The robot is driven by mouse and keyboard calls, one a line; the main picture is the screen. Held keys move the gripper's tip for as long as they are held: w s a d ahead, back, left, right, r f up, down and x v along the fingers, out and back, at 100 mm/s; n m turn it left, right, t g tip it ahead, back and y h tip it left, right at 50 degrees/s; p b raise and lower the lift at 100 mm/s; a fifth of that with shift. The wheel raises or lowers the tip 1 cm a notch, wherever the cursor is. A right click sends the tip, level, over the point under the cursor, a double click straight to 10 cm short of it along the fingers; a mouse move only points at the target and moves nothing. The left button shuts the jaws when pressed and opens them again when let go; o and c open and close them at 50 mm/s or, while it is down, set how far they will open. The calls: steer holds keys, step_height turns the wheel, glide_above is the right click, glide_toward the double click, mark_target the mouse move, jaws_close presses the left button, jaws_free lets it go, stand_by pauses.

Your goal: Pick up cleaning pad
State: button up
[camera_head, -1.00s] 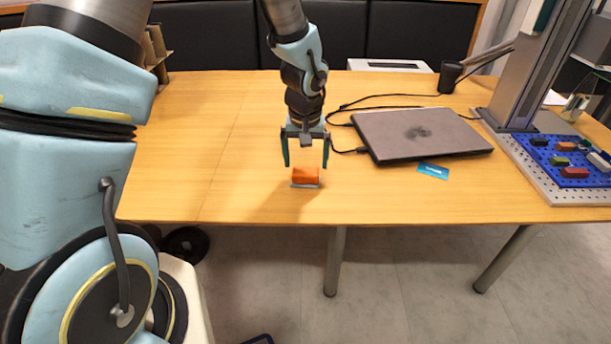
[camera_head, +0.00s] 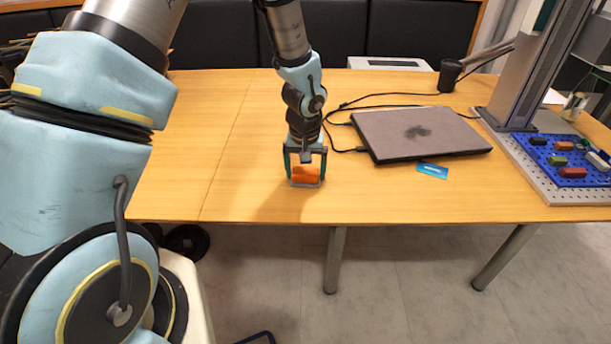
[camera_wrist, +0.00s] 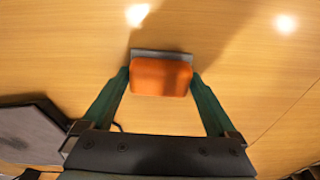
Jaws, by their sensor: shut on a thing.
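The cleaning pad (camera_head: 306,175) is a small orange block with a grey base. It rests on the wooden table near the front edge. My gripper (camera_head: 306,176) is down around it, with one green finger on each side. In the wrist view the orange pad (camera_wrist: 161,77) sits between the two fingertips of my gripper (camera_wrist: 161,78), which touch its left and right sides. The grey base shows along the pad's far edge there.
A closed laptop (camera_head: 420,132) with cables lies right of the pad, and a blue card (camera_head: 432,171) lies in front of it. The table left of the pad is clear.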

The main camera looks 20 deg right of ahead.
mark_target(306, 170)
steer(key=shift+c, duration=1.4)
steer(key=shift+r, duration=0.15)
step_height(306, 170, up, 10)
steer(key=shift+f+b, duration=0.1)
steer(key=shift+b, duration=0.4)
steer(key=o, duration=0.8)
steer(key=c, duration=0.6)
steer(key=shift+c, duration=0.2)
